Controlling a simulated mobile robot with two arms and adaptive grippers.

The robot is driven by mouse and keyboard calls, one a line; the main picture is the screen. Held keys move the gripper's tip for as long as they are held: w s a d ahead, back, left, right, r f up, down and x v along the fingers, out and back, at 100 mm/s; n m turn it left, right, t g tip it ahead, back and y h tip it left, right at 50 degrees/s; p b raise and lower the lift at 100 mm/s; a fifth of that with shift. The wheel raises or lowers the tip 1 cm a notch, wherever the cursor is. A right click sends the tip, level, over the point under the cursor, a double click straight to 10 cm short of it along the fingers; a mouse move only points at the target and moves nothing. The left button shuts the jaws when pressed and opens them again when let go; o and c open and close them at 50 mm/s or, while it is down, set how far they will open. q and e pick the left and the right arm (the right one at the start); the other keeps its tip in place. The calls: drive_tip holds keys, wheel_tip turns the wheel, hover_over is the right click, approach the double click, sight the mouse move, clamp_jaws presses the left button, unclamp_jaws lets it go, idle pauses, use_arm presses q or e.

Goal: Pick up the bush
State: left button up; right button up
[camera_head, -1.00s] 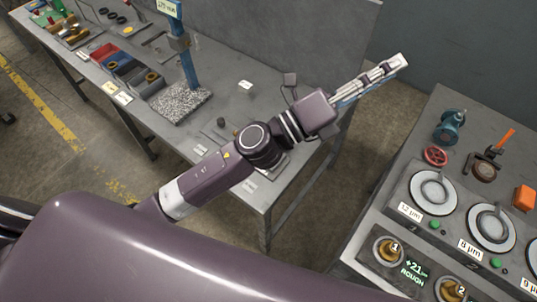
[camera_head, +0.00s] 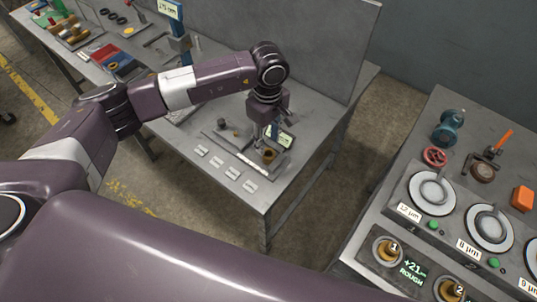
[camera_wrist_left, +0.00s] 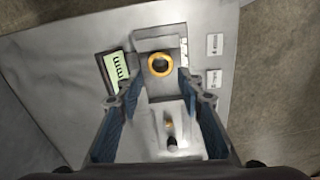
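The bush is a small brass-yellow ring (camera_wrist_left: 160,65) with a dark bore. In the left wrist view it sits on a grey block at the end of a fixture, ahead of and between my fingertips. In the head view the bush (camera_head: 269,155) shows just under my left gripper (camera_head: 264,138), which points down over the right end of the bench. My left gripper (camera_wrist_left: 159,84) is open and empty, with a blue-lined finger on each side. The exact height gap to the bush is hard to tell. My right gripper is not in view.
A small green-lit display (camera_wrist_left: 113,68) stands close beside the fixture. Several white labels (camera_head: 217,162) lie along the bench front. A dark small part (camera_wrist_left: 171,141) sits on the fixture nearer the wrist. A second bench with dials (camera_head: 434,190) is at the right.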

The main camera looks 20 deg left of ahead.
sight(268, 153)
use_arm(q)
wheel_tip(268, 153, down, 5)
drive_tip(key=p, duration=0.2)
drive_tip(key=shift+s+d+f+p, duration=0.15)
drive_tip(key=shift+f+p, duration=0.05)
drive_tip(key=shift+p, duration=0.2)
drive_tip(key=shift+f, duration=0.4)
drive_tip(key=shift+c, duration=0.5)
drive_tip(key=c, duration=0.7)
clamp_jaws()
drive_tip(key=shift+r, duration=0.15)
